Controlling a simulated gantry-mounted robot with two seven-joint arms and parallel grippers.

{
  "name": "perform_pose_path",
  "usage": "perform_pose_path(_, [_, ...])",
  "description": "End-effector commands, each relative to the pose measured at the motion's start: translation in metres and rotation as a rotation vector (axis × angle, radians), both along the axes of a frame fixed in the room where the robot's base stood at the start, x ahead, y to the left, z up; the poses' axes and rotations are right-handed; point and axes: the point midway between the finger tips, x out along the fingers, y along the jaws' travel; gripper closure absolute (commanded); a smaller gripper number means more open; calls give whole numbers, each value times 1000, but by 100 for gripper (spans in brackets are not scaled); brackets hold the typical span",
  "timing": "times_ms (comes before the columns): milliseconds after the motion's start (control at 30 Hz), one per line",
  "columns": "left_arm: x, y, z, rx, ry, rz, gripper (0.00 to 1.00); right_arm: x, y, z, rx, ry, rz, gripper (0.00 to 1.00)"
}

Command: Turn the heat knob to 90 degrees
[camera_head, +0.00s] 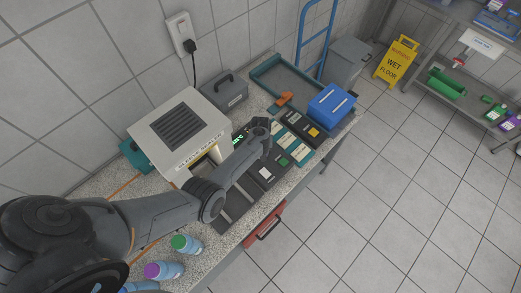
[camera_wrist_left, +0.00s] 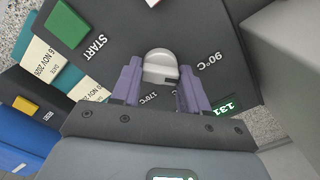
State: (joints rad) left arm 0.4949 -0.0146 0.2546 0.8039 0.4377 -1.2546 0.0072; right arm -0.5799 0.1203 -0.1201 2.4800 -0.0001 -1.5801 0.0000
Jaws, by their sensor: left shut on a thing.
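The heat knob (camera_wrist_left: 160,62) is a light grey round knob on a dark panel in the left wrist view. My left gripper (camera_wrist_left: 159,82) has its two purple fingers on either side of the knob and is shut on it. A "90°C" mark (camera_wrist_left: 210,62) is printed right of the knob, and a "170°C" mark is below it, between the fingers. A green display (camera_wrist_left: 228,108) reads what looks like 131. In the head view my left gripper (camera_head: 260,132) is over the dark panel, and it hides the knob there. My right gripper is not in view.
A green START button (camera_wrist_left: 66,25) is on the same panel. A white machine (camera_head: 180,130) stands behind my left forearm. A blue box (camera_head: 331,103) and a teal tray (camera_head: 275,72) are farther along the counter. Bottles (camera_head: 185,243) stand near the front edge.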

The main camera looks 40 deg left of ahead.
Motion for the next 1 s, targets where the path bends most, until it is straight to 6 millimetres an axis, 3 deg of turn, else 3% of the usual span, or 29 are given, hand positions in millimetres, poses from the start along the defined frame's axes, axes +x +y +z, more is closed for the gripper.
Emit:
perform_pose_path(700, [0, 0, 0, 1, -1, 83, 86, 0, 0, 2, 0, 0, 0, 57])
perform_pose_path(733, [0, 0, 0, 1, -1, 83, 51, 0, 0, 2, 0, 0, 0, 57])
perform_pose_path(867, [0, 0, 0, 1, -1, 82, 31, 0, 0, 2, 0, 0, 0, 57])
perform_pose_path(1000, [0, 0, 0, 0, 0, 82, 30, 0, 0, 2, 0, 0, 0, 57])
